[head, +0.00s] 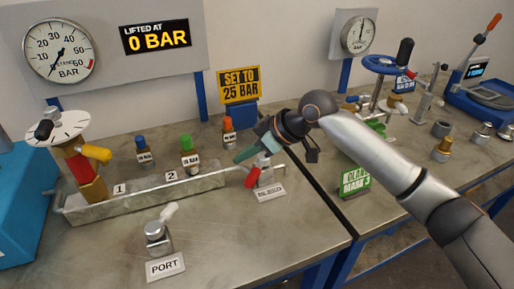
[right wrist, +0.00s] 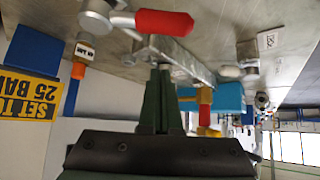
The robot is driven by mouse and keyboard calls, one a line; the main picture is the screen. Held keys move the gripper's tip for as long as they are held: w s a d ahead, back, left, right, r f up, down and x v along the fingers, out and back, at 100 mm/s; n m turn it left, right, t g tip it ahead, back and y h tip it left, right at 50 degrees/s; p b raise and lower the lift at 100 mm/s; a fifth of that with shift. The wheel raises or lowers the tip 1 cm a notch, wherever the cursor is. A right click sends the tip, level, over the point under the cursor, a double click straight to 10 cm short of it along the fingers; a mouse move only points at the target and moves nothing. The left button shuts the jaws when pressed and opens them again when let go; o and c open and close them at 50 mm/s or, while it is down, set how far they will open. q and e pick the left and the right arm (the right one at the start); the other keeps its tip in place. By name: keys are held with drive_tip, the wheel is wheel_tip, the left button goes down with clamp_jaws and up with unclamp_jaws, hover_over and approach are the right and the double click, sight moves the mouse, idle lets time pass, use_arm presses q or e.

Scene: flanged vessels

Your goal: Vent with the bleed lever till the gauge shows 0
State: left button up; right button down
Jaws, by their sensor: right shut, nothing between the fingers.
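The bleed valve (head: 265,170), with its red lever (head: 251,177), sits behind the BLEED label (head: 270,193) at the end of the metal trough. The lever hangs down toward the front left. My right gripper (head: 244,155) is shut and empty, just above and behind the lever. In the right wrist view the red lever (right wrist: 164,22) lies beyond the fingertips (right wrist: 161,70), with a visible gap. The large round gauge (head: 60,50) hangs on the left wall panel; its needle points to the lower left, near the low end, too small to read exactly. My left gripper is out of view.
A display (head: 156,37) reads "LIFTED AT 0 BAR". A yellow sign (head: 239,84) reads "SET TO 25 BAR". The trough (head: 150,193), coloured-cap fittings and the white-lever PORT valve (head: 158,236) stand left of the lever. The bench front is clear.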

sight(251, 174)
drive_tip(key=f, duration=0.2)
drive_tip(key=d+f, duration=0.1)
drive_tip(key=f, duration=0.1)
drive_tip(key=shift+s, duration=0.25)
use_arm(q)
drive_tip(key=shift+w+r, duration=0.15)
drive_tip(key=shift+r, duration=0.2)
drive_tip(key=shift+p, duration=0.3)
use_arm(e)
drive_tip(key=shift+d+r, duration=0.1)
drive_tip(key=shift+d, duration=0.1)
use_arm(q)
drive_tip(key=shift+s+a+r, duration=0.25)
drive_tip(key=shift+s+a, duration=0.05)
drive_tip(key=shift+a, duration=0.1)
use_arm(e)
drive_tip(key=shift+s+d+n+g, duration=0.1)
drive_tip(key=shift+n+g, duration=0.2)
